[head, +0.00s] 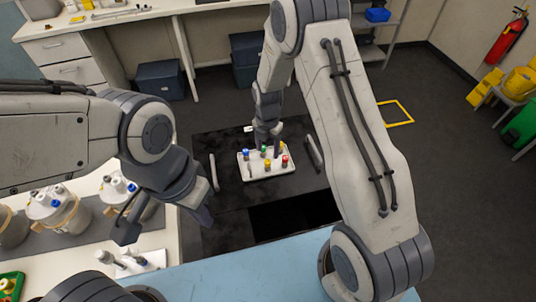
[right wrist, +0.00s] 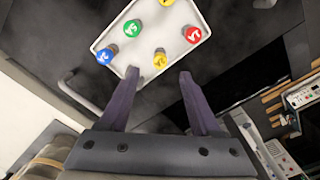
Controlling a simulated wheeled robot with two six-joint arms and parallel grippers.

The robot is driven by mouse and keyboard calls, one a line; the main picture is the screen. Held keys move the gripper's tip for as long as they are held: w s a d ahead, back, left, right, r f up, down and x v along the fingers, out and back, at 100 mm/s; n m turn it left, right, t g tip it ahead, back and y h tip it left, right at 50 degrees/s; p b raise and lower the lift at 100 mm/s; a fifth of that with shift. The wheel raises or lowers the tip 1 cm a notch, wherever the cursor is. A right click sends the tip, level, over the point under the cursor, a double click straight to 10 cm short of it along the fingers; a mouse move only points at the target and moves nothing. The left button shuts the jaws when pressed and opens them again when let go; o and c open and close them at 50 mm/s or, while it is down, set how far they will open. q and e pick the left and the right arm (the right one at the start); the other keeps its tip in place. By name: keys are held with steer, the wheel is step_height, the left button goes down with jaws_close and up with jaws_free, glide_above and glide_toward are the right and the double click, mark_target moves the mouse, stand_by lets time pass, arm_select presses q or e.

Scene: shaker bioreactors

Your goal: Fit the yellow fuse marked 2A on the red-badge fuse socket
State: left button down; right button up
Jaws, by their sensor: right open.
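A white tray (head: 285,168) holds several coloured fuses. In the right wrist view one yellow fuse (right wrist: 160,58) stands at the tray's near edge; another yellow fuse (right wrist: 167,2) is cut by the top edge. Their marks are too small to read surely. A blue fuse (right wrist: 103,57), a green fuse (right wrist: 131,27) and a red fuse (right wrist: 193,34) stand around them. My right gripper (right wrist: 160,76) is open and empty, its fingers pointing at the tray's near edge. My left gripper (head: 164,228) looks open and empty, above the left bench. I cannot make out the red-badge socket.
The tray sits on a dark surface between two pale handles (head: 314,152). A pale-blue surface (head: 250,268) is in front. White-capped vessels (head: 58,210) stand on the left bench. An instrument panel (right wrist: 303,95) shows at right in the wrist view.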

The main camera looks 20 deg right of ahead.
mark_target(268, 161)
step_height(268, 161, down, 8)
steer(key=shift+r+p, duration=0.15)
steer(key=shift+p, duration=0.95)
jaws_close()
steer(key=shift+r, duration=0.25)
steer(key=shift+r+p, duration=0.35)
steer(key=shift+r, duration=0.25)
steer(key=shift+r+p, duration=0.35)
steer(key=shift+r, duration=0.15)
steer(key=shift+r, duration=0.1)
